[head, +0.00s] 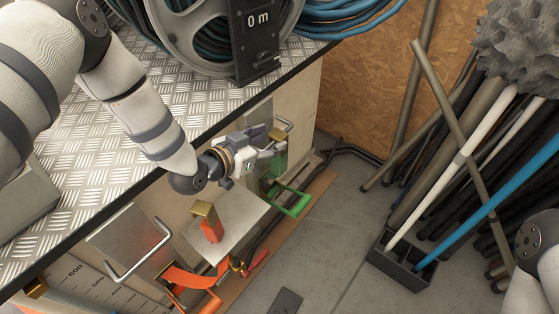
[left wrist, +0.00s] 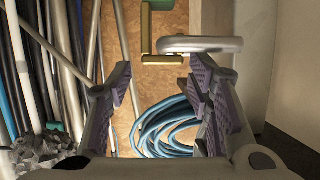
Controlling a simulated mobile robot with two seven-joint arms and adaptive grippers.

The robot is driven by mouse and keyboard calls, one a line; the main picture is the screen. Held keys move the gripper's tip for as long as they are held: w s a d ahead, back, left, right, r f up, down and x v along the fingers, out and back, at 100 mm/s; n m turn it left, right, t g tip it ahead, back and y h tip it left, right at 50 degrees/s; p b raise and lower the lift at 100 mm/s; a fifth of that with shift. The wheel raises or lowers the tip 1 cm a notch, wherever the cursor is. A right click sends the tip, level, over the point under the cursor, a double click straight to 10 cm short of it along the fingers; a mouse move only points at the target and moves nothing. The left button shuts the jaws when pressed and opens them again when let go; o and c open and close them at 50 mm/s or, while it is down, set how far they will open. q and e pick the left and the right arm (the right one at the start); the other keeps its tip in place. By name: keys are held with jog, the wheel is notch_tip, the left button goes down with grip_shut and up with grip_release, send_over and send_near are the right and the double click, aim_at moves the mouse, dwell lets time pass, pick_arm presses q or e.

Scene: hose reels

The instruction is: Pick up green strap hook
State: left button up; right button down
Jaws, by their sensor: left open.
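The green strap hook (head: 280,164) hangs at the cabinet's side, with a brass-coloured block (head: 278,134) at its top and a green loop (head: 291,203) low down. My left gripper (head: 270,142) is open beside its upper part and partly covers it. In the left wrist view the open fingers (left wrist: 160,88) have nothing between them. A narrow green and brass piece (left wrist: 146,22), seemingly the hook, shows beyond the fingertips, by a grey metal handle (left wrist: 200,45). Only part of my right arm shows in the head view; its gripper is out of frame.
An orange strap hook (head: 211,229) hangs nearer on the same side. A metal pull handle (head: 140,255) juts out beside it. A hose reel (head: 215,35) stands on the tread-plate top (head: 85,140). Poles stand in a dark holder (head: 400,268) at right. Some grey floor (head: 330,230) is clear.

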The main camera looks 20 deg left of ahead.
aim_at(276, 136)
pick_arm(q)
jog(key=b+x, duration=0.1)
jog(key=x, duration=0.4)
jog(key=shift+a, duration=0.15)
jog(key=shift+r, duration=0.1)
grip_shut()
